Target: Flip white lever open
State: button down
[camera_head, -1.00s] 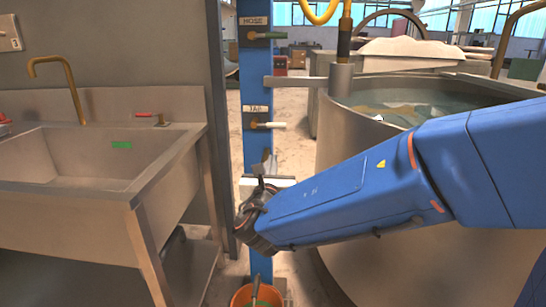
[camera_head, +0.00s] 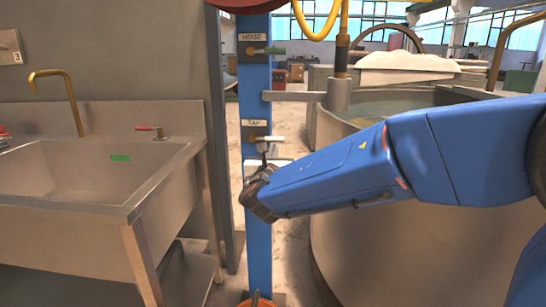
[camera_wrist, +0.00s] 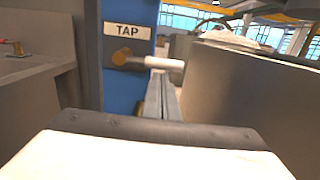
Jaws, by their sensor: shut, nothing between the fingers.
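The white lever (camera_wrist: 163,62) sits on a brass pivot (camera_wrist: 122,57) under the TAP label (camera_wrist: 127,31) on a blue post. It points right, roughly level, in the wrist view. In the head view the lever (camera_head: 275,139) shows just above my gripper (camera_head: 262,154). My gripper is shut and empty. In the wrist view its fingers (camera_wrist: 161,98) stand just below the lever, close to it; I cannot tell whether they touch.
A second lever (camera_head: 270,51) under the HOSE label is higher on the blue post (camera_head: 257,100). A steel sink (camera_head: 90,175) stands left. A large round metal vat (camera_head: 380,240) stands right. An orange bucket (camera_head: 257,302) is at the post's foot.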

jog(key=shift+d+r+n, duration=0.1)
jog(key=shift+r+n, duration=0.25)
jog(key=shift+n, duration=0.25)
notch_tip(320, 180, up, 2)
jog(key=n, duration=0.3)
jog(key=shift+d, duration=0.15)
jog(key=a+r+n+y, duration=0.1)
jog(key=a+r+n, duration=0.4)
jog(key=n, duration=0.6)
jog(key=shift+r+n, duration=0.4)
jog(key=shift+r, duration=0.4)
dwell(0.3)
